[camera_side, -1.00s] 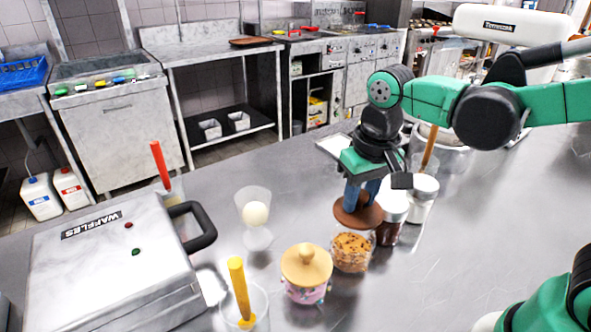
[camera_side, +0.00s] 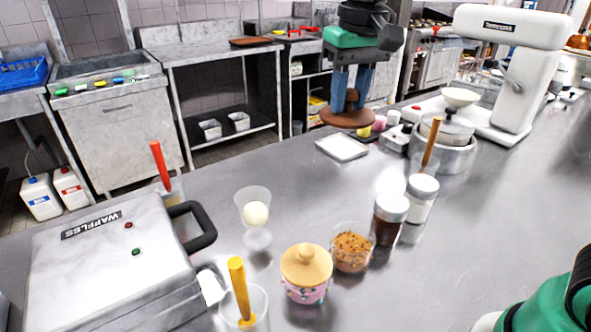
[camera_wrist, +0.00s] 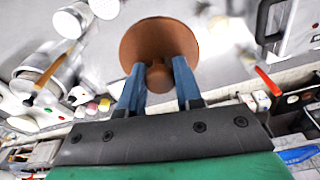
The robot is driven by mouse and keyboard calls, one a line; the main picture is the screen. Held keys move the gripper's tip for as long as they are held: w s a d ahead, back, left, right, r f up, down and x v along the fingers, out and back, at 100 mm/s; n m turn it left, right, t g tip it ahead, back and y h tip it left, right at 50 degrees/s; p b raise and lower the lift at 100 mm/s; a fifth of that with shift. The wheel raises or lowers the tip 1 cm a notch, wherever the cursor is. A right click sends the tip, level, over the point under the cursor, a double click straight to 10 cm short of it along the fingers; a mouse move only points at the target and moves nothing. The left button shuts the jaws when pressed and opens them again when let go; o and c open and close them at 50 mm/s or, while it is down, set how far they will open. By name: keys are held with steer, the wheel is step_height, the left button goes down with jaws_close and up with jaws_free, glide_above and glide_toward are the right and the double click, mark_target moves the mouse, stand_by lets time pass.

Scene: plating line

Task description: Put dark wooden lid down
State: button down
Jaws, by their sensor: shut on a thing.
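The dark wooden lid (camera_side: 347,117) is a round brown disc with a knob. My gripper (camera_side: 350,100) is shut on the knob and holds the lid in the air, in the side view above the far part of the counter. In the wrist view the lid (camera_wrist: 150,42) shows beyond my blue fingers (camera_wrist: 158,85), which stand on either side of the knob (camera_wrist: 159,76). An open glass jar of brown cookies or granola (camera_side: 351,252) stands on the counter without a lid. A pink patterned jar (camera_side: 306,275) beside it wears a light wooden lid (camera_side: 306,262).
A dark-filled jar (camera_side: 389,218) and a white-topped shaker (camera_side: 420,198) stand right of the open jar. A glass with a white ball (camera_side: 255,216), a waffle maker (camera_side: 115,262) and a flat pale tray (camera_side: 341,147) are around. The counter between tray and jars is clear.

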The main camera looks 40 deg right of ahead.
steer(key=w+d+f, duration=0.2)
steer(key=w+f, duration=0.3)
steer(key=w, duration=0.3)
glide_above(314, 212)
step_height(314, 212, down, 15)
steer(key=shift+s+f, duration=0.1)
steer(key=shift+f, duration=2.2)
steer(key=shift+f, duration=0.15)
steer(key=c, duration=0.6)
jaws_free()
